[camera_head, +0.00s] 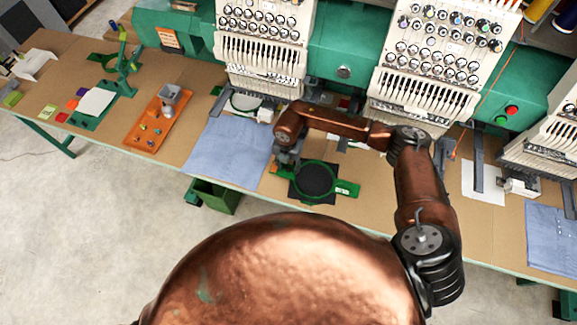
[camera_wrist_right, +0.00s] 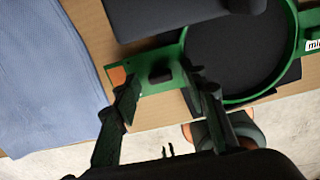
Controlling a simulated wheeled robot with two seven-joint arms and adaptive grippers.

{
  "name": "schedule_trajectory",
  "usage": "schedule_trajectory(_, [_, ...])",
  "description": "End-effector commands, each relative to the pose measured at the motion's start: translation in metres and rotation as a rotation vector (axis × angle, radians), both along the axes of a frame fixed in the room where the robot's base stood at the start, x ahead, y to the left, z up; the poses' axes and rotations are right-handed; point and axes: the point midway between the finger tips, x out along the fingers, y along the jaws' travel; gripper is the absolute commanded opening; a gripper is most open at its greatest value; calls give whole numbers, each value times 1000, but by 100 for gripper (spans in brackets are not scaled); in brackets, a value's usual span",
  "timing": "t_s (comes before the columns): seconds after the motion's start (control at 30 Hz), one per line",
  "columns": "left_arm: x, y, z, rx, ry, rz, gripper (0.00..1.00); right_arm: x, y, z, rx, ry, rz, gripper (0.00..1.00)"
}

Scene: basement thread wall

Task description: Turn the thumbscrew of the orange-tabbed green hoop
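The green hoop (camera_head: 346,188) lies flat on the table's front part, holding black fabric (camera_head: 315,181). In the right wrist view the hoop (camera_wrist_right: 302,30) shows its green ring and side brackets. The orange tab (camera_wrist_right: 117,76) is at the end of its left bracket. The thumbscrew (camera_wrist_right: 160,75), a small dark block, sits on that bracket between tab and ring. My right gripper (camera_wrist_right: 160,80) is open, with one finger either side of the thumbscrew in the picture. I cannot tell whether the fingers touch it. My left gripper is not in view.
Blue folded cloth (camera_head: 225,150) lies left of the hoop. An orange tray (camera_head: 155,125) with small parts is farther left. White embroidery machine heads (camera_head: 262,50) stand behind. A green bin (camera_head: 213,197) is below the table edge. More blue cloth (camera_head: 553,240) lies far right.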

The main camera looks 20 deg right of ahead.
Motion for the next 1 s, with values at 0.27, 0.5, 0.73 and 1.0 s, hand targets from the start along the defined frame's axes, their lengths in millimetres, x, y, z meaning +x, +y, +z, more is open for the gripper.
schedule_trajectory(0.27, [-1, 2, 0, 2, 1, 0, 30, 1, 0, 5, 0, -1, 1, 39])
schedule_trajectory(0.5, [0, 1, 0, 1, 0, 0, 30, 1, 0, 45, 1, -4, 1, 39])
schedule_trajectory(0.73, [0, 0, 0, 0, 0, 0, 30, 1, 0, 91, 0, -3, 1, 39])
schedule_trajectory(1.0, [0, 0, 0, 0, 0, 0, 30, 0, 0, 118, 0, 0, 0, 39])
